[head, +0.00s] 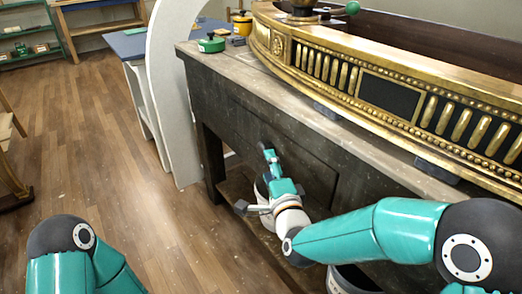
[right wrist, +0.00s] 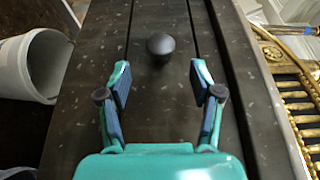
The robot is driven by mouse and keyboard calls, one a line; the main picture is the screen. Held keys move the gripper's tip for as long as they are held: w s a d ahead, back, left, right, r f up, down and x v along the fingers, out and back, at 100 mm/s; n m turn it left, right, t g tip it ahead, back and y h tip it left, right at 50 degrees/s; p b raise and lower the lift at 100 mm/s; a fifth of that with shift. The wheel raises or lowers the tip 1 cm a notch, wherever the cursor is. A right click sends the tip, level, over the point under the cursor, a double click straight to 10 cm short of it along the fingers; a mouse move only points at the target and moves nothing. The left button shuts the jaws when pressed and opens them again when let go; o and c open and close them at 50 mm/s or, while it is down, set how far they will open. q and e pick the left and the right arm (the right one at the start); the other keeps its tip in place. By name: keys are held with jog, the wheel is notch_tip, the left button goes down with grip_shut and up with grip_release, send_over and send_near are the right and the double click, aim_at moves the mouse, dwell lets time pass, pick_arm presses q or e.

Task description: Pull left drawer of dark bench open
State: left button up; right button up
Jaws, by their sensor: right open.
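The dark bench (head: 222,98) runs from the left middle to the right in the head view. Its left drawer (head: 308,170) is a dark panel that looks flush with the front. In the right wrist view a round black knob (right wrist: 160,44) stands out from the drawer front (right wrist: 160,115). My right gripper (head: 268,158) is at the drawer front and hides the knob in the head view. In the wrist view my right gripper (right wrist: 161,82) is open, its fingers apart on either side of the knob's line, with the knob just beyond the tips. My left gripper is out of view.
A gilt console piece (head: 390,92) lies along the bench top. A green-lidded item (head: 211,44) stands at the top's left end. A white bucket (right wrist: 32,65) is beside the bench front, low down. A pale arched panel (head: 170,110) stands left of the bench.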

aim_at(262, 150)
jog(key=x, duration=0.8)
jog(key=shift+s, duration=0.1)
